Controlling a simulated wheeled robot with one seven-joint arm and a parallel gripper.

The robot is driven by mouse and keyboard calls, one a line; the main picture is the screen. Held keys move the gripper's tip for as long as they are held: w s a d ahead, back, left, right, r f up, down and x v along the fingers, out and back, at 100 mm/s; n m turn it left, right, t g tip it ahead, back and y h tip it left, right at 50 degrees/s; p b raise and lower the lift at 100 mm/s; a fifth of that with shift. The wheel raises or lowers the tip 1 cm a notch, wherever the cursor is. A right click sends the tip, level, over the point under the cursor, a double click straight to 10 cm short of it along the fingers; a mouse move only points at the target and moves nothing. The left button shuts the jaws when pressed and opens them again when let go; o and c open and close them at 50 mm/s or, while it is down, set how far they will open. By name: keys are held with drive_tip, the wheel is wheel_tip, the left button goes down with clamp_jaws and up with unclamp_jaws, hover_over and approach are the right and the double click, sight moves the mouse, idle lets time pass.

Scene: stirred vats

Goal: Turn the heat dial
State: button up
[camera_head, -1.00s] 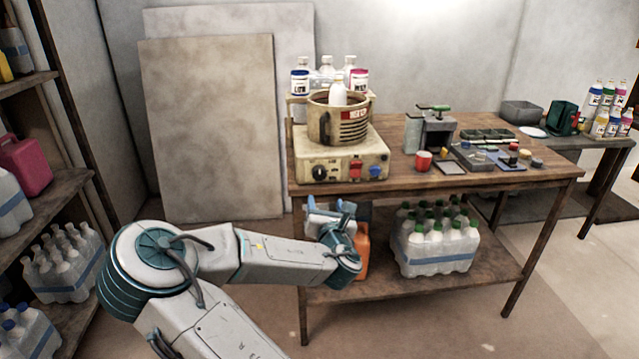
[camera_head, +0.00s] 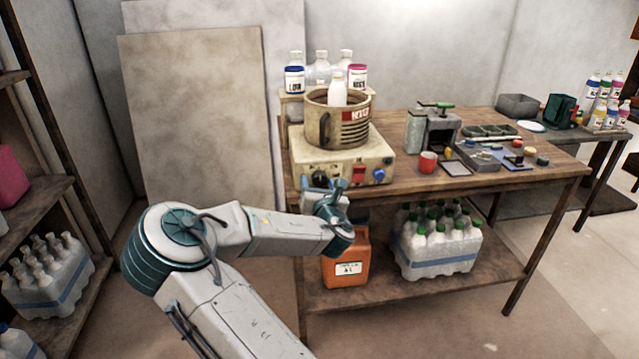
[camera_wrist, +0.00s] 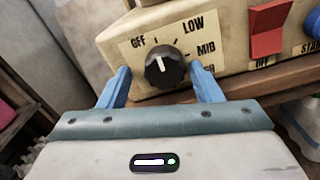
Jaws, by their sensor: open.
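The heat dial (camera_wrist: 166,67) is a round black knob with a white pointer line on the front of the cream hot plate (camera_head: 340,152). Labels OFF, LOW and MID stand around it, and another is partly hidden at the lower right. The pointer is near upright, leaning slightly towards OFF. My gripper (camera_wrist: 160,80) is open, its blue fingers on either side of the dial and apart from it. A dented pot (camera_head: 320,125) stands on the plate.
A red switch (camera_wrist: 268,28) and a blue knob (camera_wrist: 313,22) sit right of the dial. A white bottle (camera_head: 338,92) is in the pot. Tools lie on the table at right.

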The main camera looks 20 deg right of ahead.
drive_tip(key=shift+s+d, duration=0.1)
drive_tip(key=shift+d, duration=0.1)
drive_tip(key=shift+d, duration=0.1)
drive_tip(key=c, duration=1)
